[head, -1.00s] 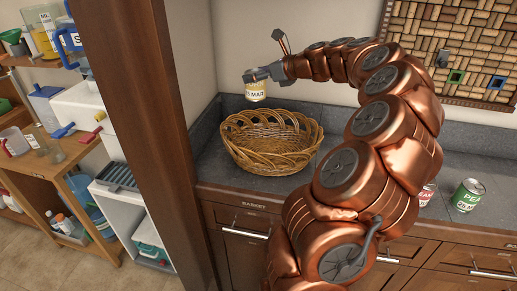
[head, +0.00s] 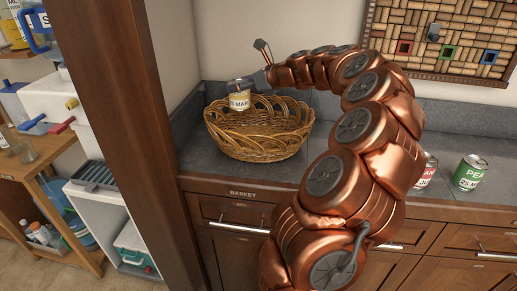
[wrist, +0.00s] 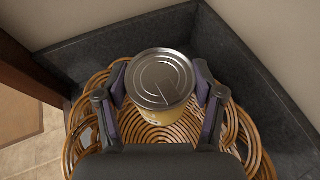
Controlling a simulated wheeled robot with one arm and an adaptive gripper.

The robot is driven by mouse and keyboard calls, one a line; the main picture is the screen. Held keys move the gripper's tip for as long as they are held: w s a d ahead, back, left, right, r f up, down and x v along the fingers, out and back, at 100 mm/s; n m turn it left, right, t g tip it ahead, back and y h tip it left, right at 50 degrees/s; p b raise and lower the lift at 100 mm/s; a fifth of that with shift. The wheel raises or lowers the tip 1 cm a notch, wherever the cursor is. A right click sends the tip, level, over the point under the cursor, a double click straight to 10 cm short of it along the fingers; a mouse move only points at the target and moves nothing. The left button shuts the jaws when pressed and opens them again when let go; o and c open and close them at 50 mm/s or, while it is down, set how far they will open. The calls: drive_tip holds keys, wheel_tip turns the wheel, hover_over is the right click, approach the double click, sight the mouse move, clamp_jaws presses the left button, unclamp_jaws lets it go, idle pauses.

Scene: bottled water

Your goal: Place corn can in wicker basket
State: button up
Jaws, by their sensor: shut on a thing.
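The corn can (head: 239,100) has a yellow and white label and a silver lid. My gripper (head: 246,88) is shut on it, and the can is upright. In the wrist view the can (wrist: 160,80) sits between the two fingers of my gripper (wrist: 161,90). The wicker basket (head: 262,148) stands on the grey counter at the left end. The can is over the left back part of the basket, with its lower edge at about rim height in the head view. In the wrist view the basket's woven bottom (wrist: 165,133) shows below the can.
A green-labelled can (head: 470,172) and a red-labelled can (head: 425,172), partly hidden by my arm, stand on the counter (head: 380,184) at the right. A wooden post (head: 135,110) rises left of the counter. A cork board (head: 450,40) hangs on the wall.

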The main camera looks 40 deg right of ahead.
drive_tip(key=shift+f, duration=5.15)
drive_tip(key=o, duration=1.4)
drive_tip(key=shift+f, duration=0.1)
drive_tip(key=shift+s+d+r, duration=0.1)
drive_tip(key=shift+s+r, duration=0.05)
drive_tip(key=shift+r, duration=0.05)
drive_tip(key=b+v, duration=0.1)
drive_tip(key=v, duration=1)
drive_tip(key=shift+s+r, duration=0.1)
drive_tip(key=shift+s, duration=0.3)
